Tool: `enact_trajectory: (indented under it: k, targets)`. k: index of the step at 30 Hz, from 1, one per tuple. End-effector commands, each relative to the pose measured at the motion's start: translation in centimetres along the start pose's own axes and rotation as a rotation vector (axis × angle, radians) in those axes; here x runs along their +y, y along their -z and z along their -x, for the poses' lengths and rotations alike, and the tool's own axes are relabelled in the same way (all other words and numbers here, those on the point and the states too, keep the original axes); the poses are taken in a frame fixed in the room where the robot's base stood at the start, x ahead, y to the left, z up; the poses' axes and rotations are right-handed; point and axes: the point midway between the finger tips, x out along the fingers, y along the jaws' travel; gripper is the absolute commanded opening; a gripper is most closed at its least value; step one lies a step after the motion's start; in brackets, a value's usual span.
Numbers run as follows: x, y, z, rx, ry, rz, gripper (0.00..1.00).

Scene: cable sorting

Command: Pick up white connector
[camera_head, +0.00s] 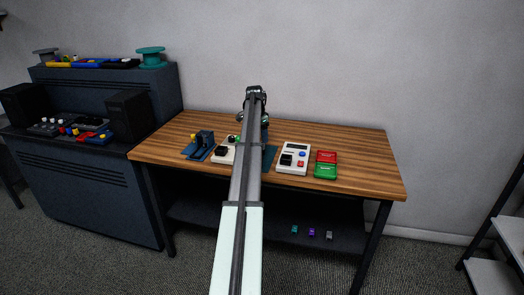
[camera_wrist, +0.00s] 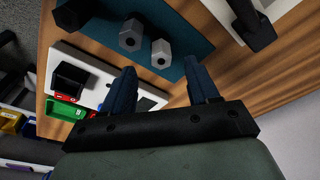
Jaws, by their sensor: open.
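A black connector (camera_wrist: 70,14) is at the mat's left end. My gripper (camera_wrist: 163,69) is open, with nothing between its dark blue fingers. In the picture, the fingertips are just below the pale connectors; the height gap is unclear. In the head view my arm hides the connectors and most of the mat (camera_head: 270,157).
On the wooden table (camera_head: 345,142), a white device (camera_head: 293,158) and red (camera_head: 326,157) and green (camera_head: 325,171) boxes stand right of my arm. A blue stand (camera_head: 200,148) and another white device (camera_head: 223,153) are to its left. The table's right end is clear.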

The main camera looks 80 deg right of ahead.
Motion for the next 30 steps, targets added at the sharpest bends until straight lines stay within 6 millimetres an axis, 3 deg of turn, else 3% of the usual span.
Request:
enact_trajectory:
  k: [3, 11, 21, 30]
  targets:
    - [0.0, 0.0, -1.6, -0.001, -0.001, 0.000, 0.60]
    - [0.0, 0.0, -2.9, 0.000, 0.000, 0.000, 0.60]
    - [-0.1, 0.0, -6.9, -0.001, 0.000, 0.000, 0.60]
    - [-0.1, 0.0, -7.3, 0.000, 0.001, 0.001, 0.57]
